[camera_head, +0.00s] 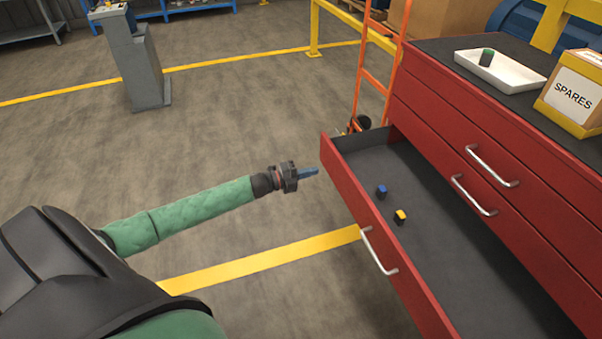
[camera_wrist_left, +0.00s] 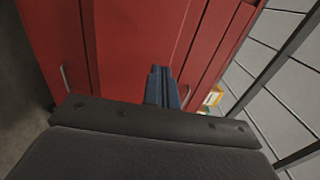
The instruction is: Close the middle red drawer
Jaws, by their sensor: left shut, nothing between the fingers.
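A red drawer stands pulled far out of the red cabinet (camera_head: 440,100); its front panel (camera_head: 345,190) has a silver handle (camera_head: 378,250). It is the third drawer down of those I see, and two drawers above it are shut. My left gripper (camera_head: 312,172) is shut and empty, left of the far end of the open drawer's front, and appears a little apart from it. In the left wrist view its dark blue fingers (camera_wrist_left: 162,86) point towards red cabinet surfaces; contact cannot be told there. My right gripper is not in view.
A blue-capped piece (camera_head: 381,191) and a yellow-capped piece (camera_head: 400,216) lie in the open drawer. A white tray (camera_head: 523,75) and a SPARES box (camera_head: 572,95) stand on the cabinet. An orange hand truck (camera_head: 376,83) stands behind the drawer.

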